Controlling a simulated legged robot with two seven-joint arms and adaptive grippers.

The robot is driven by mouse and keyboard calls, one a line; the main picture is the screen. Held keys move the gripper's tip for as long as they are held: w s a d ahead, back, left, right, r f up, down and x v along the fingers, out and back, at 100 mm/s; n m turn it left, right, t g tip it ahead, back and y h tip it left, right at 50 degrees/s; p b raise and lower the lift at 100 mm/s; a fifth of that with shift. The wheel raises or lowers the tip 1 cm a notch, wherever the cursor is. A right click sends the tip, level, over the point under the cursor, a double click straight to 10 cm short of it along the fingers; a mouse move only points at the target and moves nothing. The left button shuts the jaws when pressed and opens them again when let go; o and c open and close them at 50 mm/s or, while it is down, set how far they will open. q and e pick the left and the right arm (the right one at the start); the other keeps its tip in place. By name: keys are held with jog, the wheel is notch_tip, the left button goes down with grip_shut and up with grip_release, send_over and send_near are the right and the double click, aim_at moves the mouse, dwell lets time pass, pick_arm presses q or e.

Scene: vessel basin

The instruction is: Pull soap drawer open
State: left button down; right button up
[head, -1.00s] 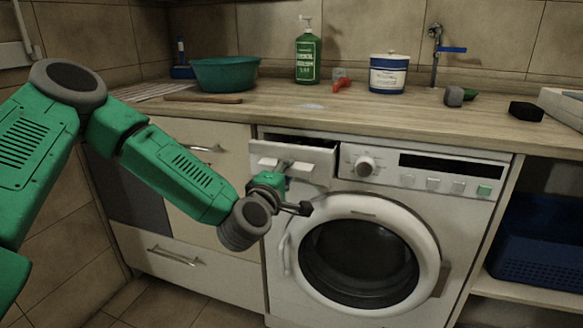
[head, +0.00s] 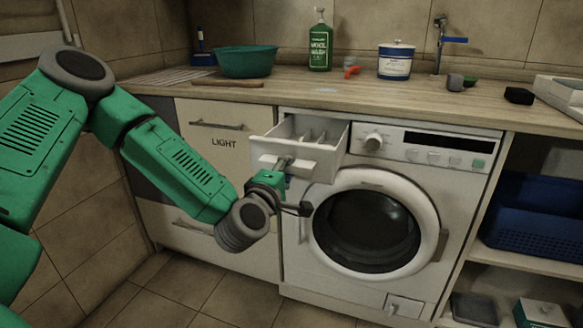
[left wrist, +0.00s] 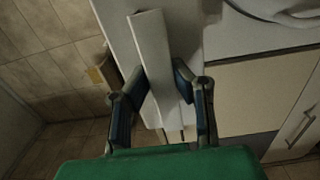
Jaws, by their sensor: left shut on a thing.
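The white soap drawer (head: 305,134) stands out of the washing machine (head: 408,150) at its upper left, and its inner dividers show from above. My left gripper (head: 284,164) is at the drawer's front, shut on the drawer handle (left wrist: 153,55). In the left wrist view the two fingers of my left gripper (left wrist: 163,88) press the pale handle from both sides. The gripper's body partly hides the lower drawer front in the head view. My right gripper is not in view.
The round door (head: 368,230) below is closed. The wooden counter (head: 300,93) above holds a teal basin (head: 246,62), a green bottle (head: 320,45) and a white-blue tub (head: 396,62). A blue basket (head: 530,220) sits on the right shelf. Floor in front is clear.

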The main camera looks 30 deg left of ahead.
pick_arm(q)
jog(key=shift+s+a+f+y, duration=0.1)
jog(key=shift+a+f+y, duration=0.2)
jog(key=shift+a+f, duration=0.15)
jog(key=c, duration=1.4)
grip_release()
jog(key=shift+a, duration=0.15)
jog(key=shift+c, duration=0.2)
jog(key=shift+a, duration=0.3)
jog(key=shift+a+v, duration=0.35)
jog(key=shift+v, duration=3.2)
jog(key=s+d+f+m+g+h+p, duration=0.65)
jog(key=s+d+f+m+g, duration=0.2)
jog(key=d+f+m, duration=0.45)
jog(key=s+a+f+m+g+y+p, duration=0.1)
jog(key=s+f+m+g, duration=0.3)
jog(key=s, duration=0.5)
jog(key=s+a+f+m+g+y+p, duration=0.1)
jog(key=s+a+f+m+g, duration=0.3)
jog(key=s, duration=0.6)
jog(key=shift+s+f+g+p, duration=0.25)
jog(key=shift+s+g+p, duration=0.1)
jog(key=shift+p, duration=0.5)
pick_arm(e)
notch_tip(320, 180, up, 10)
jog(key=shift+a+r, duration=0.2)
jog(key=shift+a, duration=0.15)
